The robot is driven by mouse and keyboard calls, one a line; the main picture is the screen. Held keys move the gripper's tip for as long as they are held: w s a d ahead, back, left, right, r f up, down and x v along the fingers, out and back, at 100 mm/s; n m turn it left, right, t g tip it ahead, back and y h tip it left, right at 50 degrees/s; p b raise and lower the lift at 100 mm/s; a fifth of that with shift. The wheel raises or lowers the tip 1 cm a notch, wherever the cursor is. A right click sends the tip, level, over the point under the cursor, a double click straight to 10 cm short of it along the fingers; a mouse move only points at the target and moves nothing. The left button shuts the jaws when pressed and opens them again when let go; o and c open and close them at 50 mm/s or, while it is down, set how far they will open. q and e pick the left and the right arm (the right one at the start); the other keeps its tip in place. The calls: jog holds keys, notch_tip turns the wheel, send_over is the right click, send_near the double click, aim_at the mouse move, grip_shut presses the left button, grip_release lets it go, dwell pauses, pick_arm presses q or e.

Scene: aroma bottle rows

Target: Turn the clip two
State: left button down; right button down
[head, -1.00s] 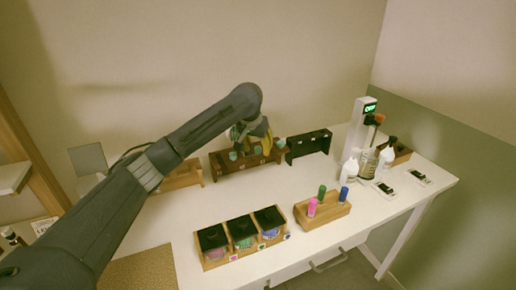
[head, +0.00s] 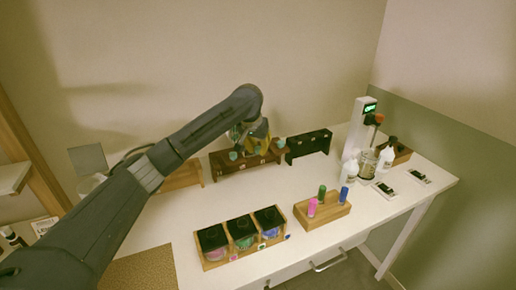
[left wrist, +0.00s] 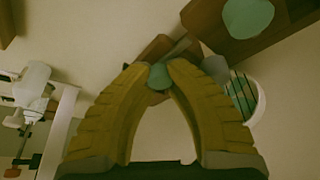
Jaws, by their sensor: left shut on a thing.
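A dark wooden rack (head: 232,167) stands against the back wall and carries teal round clips: a left one (head: 233,155), a middle one and a right one (head: 280,143). My left gripper (head: 257,148), with yellow fingers, reaches down over the middle of the rack and partly covers it. In the left wrist view, its fingertips are shut on a teal clip (left wrist: 160,77), which looks like the middle one. Another teal clip (left wrist: 248,15) shows at the upper right there, apart from the fingers. The turn angle of the held clip cannot be told. My right gripper is not in view.
A black rack (head: 308,144) stands just right of the wooden one. In front are a wooden tray with several dark-lidded jars (head: 241,233) and a wooden block (head: 322,212) with coloured sticks. Bottles (head: 385,160) and a white stand (head: 356,128) occupy the right. The table's middle is clear.

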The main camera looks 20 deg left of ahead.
pick_arm(q)
jog(key=shift+a, duration=0.1)
dwell(0.3)
jog(key=m, duration=0.2)
jog(key=m+h, duration=0.1)
jog(key=m, duration=0.1)
jog(key=shift+w+r+h, duration=0.1)
jog(key=shift+h, duration=0.2)
jog(key=m, duration=0.2)
jog(key=m+g+h, duration=0.1)
jog(key=m, duration=0.1)
jog(key=shift+m+g, duration=0.3)
jog(key=shift+m, duration=0.1)
jog(key=m+g, duration=0.1)
jog(key=m, duration=0.1)
jog(key=m+h, duration=0.1)
jog(key=m, duration=0.2)
jog(key=shift+g, duration=0.4)
jog(key=shift+d+m+g+h, duration=0.15)
jog(key=shift+m+g, duration=0.2)
jog(key=shift+m, duration=0.65)
jog(key=shift+d+m+g+h, duration=0.15)
jog(key=shift+m+g, duration=0.2)
jog(key=shift+m, duration=0.65)
jog(key=c, duration=1.2)
grip_release()
jog(key=shift+a, duration=0.1)
jog(key=shift+a, duration=0.1)
